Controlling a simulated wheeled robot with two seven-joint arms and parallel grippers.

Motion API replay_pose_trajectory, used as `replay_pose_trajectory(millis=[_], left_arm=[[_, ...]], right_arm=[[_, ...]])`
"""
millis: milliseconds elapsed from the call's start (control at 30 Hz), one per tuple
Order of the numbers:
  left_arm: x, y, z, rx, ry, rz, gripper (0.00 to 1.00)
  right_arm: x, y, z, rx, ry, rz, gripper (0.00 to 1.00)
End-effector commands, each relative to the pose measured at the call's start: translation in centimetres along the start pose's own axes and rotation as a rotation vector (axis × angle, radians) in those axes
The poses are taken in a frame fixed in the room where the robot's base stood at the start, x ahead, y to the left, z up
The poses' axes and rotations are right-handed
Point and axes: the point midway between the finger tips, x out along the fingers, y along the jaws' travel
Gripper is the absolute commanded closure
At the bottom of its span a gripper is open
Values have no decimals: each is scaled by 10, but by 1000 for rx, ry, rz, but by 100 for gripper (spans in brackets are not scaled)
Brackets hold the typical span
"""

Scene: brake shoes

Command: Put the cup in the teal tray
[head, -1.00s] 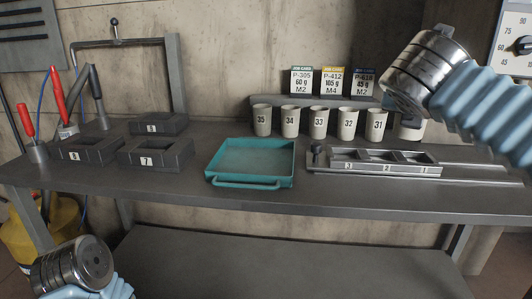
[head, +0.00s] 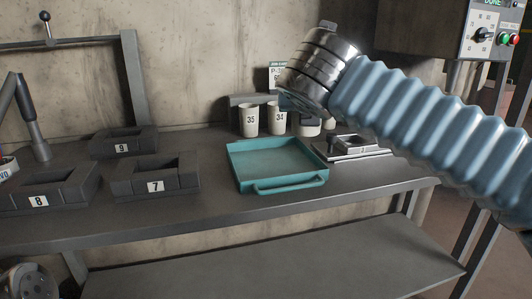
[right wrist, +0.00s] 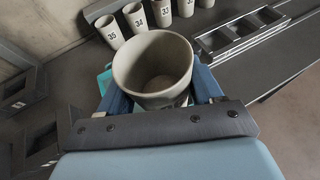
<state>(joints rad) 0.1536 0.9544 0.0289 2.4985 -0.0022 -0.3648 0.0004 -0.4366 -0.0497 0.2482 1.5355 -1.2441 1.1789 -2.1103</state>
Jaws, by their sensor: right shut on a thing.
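The teal tray (head: 272,162) lies empty on the bench in the middle of the head view. A sliver of it (right wrist: 104,82) shows behind the cup in the right wrist view. A beige cup (right wrist: 153,72) stands between the blue fingers of my right gripper (right wrist: 158,90), its open mouth toward the camera.
Numbered cups, such as cup 35 (head: 249,120) and cup 34 (head: 276,117), stand behind the tray. Dark bins 7 (head: 155,187), 8 (head: 38,201) and 9 (head: 122,147) are left of it. A metal slotted rack (head: 352,146) lies to the right.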

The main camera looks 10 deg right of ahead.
Motion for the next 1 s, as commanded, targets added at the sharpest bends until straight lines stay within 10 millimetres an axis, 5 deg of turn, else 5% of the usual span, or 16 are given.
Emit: replay_pose_trajectory(millis=[400, 1000], left_arm=[[8, -4, 0, -2, 1, -1, 46], [19, -13, -3, -8, 9, -8, 46]], right_arm=[[92, 55, -30, -2, 2, -3, 68], [131, 69, -76, 1, 0, -2, 68]])
